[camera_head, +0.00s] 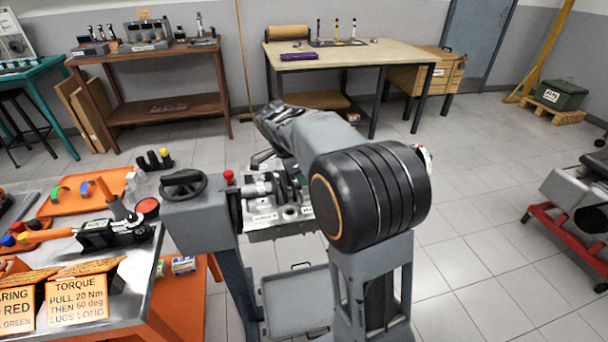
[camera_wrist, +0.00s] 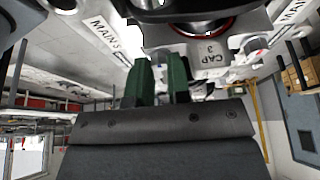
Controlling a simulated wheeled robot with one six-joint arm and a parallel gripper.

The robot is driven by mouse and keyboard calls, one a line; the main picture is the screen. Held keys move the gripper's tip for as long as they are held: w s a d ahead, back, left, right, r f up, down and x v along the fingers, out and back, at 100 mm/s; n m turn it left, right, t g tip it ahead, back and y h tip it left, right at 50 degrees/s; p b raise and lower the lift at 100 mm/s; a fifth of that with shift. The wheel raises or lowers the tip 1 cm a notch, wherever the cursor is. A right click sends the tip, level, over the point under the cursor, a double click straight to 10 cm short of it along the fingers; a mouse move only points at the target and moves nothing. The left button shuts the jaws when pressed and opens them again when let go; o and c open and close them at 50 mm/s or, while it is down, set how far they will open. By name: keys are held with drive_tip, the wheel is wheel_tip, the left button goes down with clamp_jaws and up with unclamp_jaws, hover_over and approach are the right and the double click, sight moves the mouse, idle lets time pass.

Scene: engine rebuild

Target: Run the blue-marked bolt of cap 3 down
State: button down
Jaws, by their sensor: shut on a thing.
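Cap 3 (camera_wrist: 212,57), a grey bearing cap with a printed label, is at the upper right of the wrist view. A round bolt head (camera_wrist: 255,45) shows on its right side. My gripper (camera_wrist: 161,66) has its green fingers up against the engine, just left of the cap's label. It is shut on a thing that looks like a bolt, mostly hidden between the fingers. No blue mark shows on it. In the head view my arm hides the gripper, and the engine block (camera_head: 262,222) shows only partly behind the arm.
The engine stand with a black handwheel (camera_head: 184,182) is left of my arm. An orange-and-steel bench at the left holds a torque wrench (camera_head: 100,233) and a sign (camera_head: 78,300) reading "pull 20 Nm then 60 deg". A grey tray (camera_head: 297,300) is low under the engine.

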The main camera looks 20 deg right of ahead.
drive_tip(key=shift+r, duration=0.2)
drive_tip(key=c, duration=1.3)
unclamp_jaws()
drive_tip(key=shift+s, duration=0.1)
drive_tip(key=shift+c, duration=0.2)
drive_tip(key=shift+f, duration=0.1)
drive_tip(key=p+v, duration=0.2)
drive_tip(key=v, duration=1.2)
